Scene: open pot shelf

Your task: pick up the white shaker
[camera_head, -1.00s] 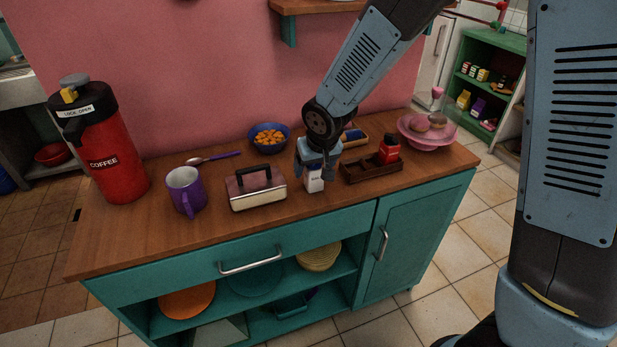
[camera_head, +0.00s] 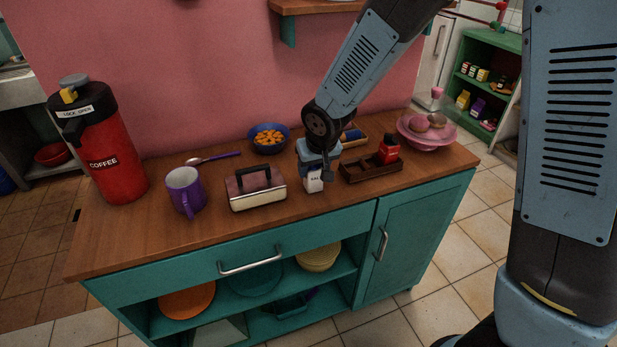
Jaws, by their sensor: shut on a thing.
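The white shaker (camera_head: 314,184) stands upright on the wooden counter, between the lidded dish and the dark wooden tray. Dark lettering shows on its front. My gripper (camera_head: 318,172) comes down from above and is shut on the shaker's upper part. The fingers hide the shaker's top. The shaker looks to be at counter height; I cannot tell whether its base touches the wood.
A lidded butter dish (camera_head: 256,194) is close on the left. A dark tray (camera_head: 360,176) with a red shaker (camera_head: 388,152) is close on the right. A bowl of orange food (camera_head: 269,138) is behind. A purple mug (camera_head: 184,190) and red coffee dispenser (camera_head: 118,160) stand farther left.

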